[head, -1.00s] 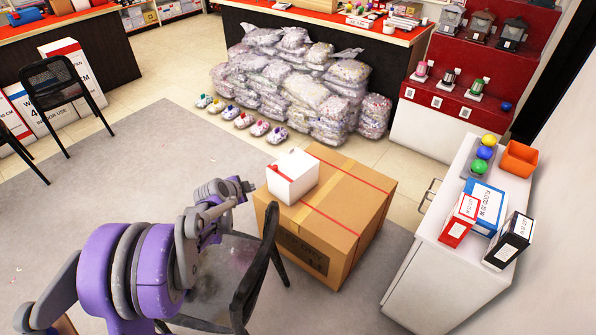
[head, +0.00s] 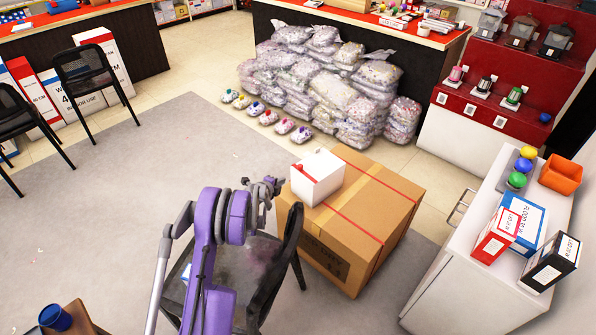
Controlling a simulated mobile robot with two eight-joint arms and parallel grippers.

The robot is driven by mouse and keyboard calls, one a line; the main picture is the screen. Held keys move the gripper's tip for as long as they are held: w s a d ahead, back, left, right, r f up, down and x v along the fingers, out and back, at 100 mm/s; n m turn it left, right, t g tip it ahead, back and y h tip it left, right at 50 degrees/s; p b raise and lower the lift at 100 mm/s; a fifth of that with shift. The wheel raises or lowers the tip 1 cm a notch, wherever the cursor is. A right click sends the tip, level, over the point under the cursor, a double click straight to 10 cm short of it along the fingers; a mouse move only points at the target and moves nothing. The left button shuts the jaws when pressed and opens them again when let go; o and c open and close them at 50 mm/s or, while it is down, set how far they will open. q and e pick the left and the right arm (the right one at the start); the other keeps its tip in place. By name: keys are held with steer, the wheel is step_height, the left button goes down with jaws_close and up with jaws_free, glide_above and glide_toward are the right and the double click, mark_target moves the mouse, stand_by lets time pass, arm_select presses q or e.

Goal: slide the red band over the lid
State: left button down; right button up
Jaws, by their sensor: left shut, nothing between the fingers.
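A white box (head: 318,181) sits on top of a large cardboard carton (head: 385,205). A small piece of red band (head: 298,168) shows at the white box's upper left edge; its full course is too small to tell. The white top face (head: 319,164) looks flat, and I cannot make out a separate lid. Thin red strips also cross the carton. My left gripper (head: 278,185) is shut and empty, just left of the white box and close to it; whether it touches is unclear. My right gripper is not in view.
A black chair (head: 285,262) stands under my left arm, against the carton's left side. A white cabinet (head: 440,270) with boxes and an orange bin (head: 561,174) stands at right. Bagged bundles (head: 330,90) are piled behind. Grey floor is open at left.

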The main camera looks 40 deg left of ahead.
arm_select(q)
steer(key=shift+w, duration=0.1)
glide_toward(299, 168)
step_height(299, 168, down, 4)
steer(key=w, duration=0.2)
steer(key=shift+w+a+r+b, duration=0.1)
steer(key=shift+w+a+b, duration=0.15)
steer(key=shift+w, duration=0.3)
steer(key=shift+w+a+r+b, duration=0.1)
steer(key=shift+w+a+b, duration=0.15)
steer(key=shift+w, duration=0.25)
steer(key=shift+w+a, duration=0.15)
steer(key=shift+w, duration=0.45)
